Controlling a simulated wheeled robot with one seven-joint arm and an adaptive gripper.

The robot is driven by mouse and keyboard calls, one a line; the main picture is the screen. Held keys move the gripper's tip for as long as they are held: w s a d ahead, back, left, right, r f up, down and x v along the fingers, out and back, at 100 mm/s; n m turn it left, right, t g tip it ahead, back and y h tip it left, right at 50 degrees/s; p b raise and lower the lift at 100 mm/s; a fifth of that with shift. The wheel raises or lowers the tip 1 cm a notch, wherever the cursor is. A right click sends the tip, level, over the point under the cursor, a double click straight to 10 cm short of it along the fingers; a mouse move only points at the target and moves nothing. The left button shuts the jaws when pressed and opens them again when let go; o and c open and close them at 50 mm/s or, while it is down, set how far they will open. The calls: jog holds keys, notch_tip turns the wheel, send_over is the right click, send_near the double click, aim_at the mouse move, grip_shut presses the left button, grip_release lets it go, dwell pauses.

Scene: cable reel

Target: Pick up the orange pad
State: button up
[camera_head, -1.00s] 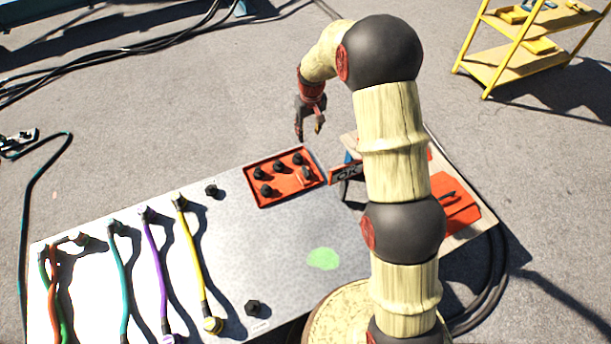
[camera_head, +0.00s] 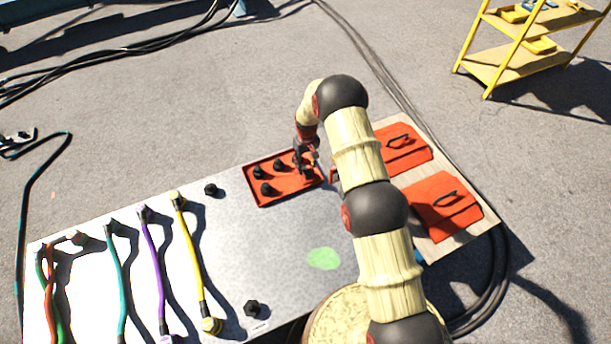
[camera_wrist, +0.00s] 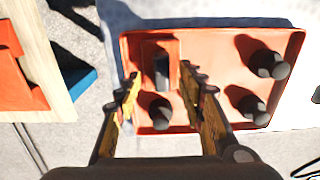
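An orange tray (camera_head: 262,196) lies at the back edge of the grey table, holding several black knobs. In the wrist view, a small raised orange pad (camera_wrist: 174,51) with a dark centre sits in this tray (camera_wrist: 215,45). My gripper (camera_wrist: 160,92) is open and empty, its two fingers apart over the tray with the pad just ahead between them. A black knob (camera_wrist: 159,112) shows between the fingers. In the head view my gripper (camera_head: 306,168) is low over the tray's right end and hides the pad.
Two larger orange pieces with dark handles (camera_head: 402,147) (camera_head: 443,205) lie on a wooden board (camera_head: 390,125) at right. Coloured cables (camera_head: 193,255) lie at left. A green patch (camera_head: 323,259) marks the table, with clear room around it. A yellow shelf (camera_head: 500,62) stands far off.

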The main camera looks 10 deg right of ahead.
aim_at(305, 169)
notch_tip(305, 169, down, 4)
jog(key=shift+w+a+f+b, duration=0.15)
jog(key=shift+f+b, duration=0.05)
jog(key=shift+b, duration=0.8)
jog(key=shift+c, duration=0.9)
jog(key=c, duration=0.7)
grip_shut()
